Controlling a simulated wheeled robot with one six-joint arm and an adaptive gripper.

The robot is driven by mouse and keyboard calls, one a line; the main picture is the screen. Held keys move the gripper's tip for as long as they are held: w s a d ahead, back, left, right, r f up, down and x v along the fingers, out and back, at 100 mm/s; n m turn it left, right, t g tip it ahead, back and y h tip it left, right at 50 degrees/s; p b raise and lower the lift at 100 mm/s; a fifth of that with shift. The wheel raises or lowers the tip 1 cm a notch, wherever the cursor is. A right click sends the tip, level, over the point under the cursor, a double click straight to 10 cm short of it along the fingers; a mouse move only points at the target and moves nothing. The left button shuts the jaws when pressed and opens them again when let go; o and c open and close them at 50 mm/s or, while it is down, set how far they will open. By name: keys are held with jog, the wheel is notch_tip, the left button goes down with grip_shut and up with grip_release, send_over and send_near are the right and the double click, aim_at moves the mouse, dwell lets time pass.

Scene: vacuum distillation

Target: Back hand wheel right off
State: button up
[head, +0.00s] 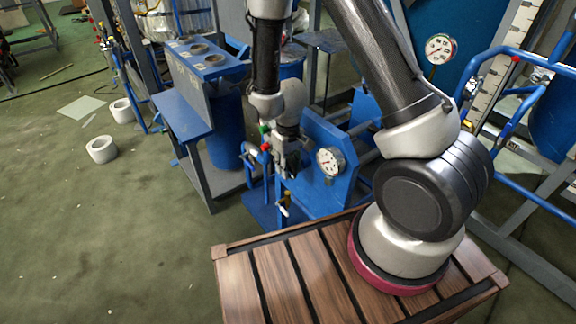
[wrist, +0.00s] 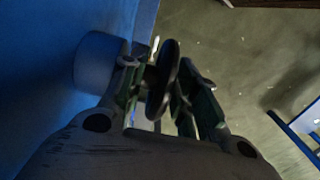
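A dark round hand wheel (wrist: 163,80) shows nearly edge-on in the wrist view, with its hub side towards a blue surface at the left. My gripper (wrist: 160,78) has one finger on each side of the wheel. The fingers stand apart, with a gap on the left of the wheel; the right finger is close to its rim, and I cannot tell whether it touches. In the head view my gripper (head: 288,168) points down beside the blue panel (head: 318,192) with the round gauge (head: 330,162). The hand wheel is not clearly visible there.
A red handle (head: 266,147) and a brass-coloured valve (head: 285,203) are close to my gripper. A blue stand (head: 205,62) is at the left and a blue tube frame (head: 520,190) at the right. Two white rings (head: 101,149) lie on the open green floor.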

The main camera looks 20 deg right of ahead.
grip_shut()
jog(key=shift+w+g, duration=0.15)
jog(key=shift+g, duration=0.45)
jog(key=shift+g+h, duration=0.5)
jog(key=shift+g, duration=0.4)
jog(key=shift+o, duration=1.4)
grip_release()
jog(key=v, duration=1.2)
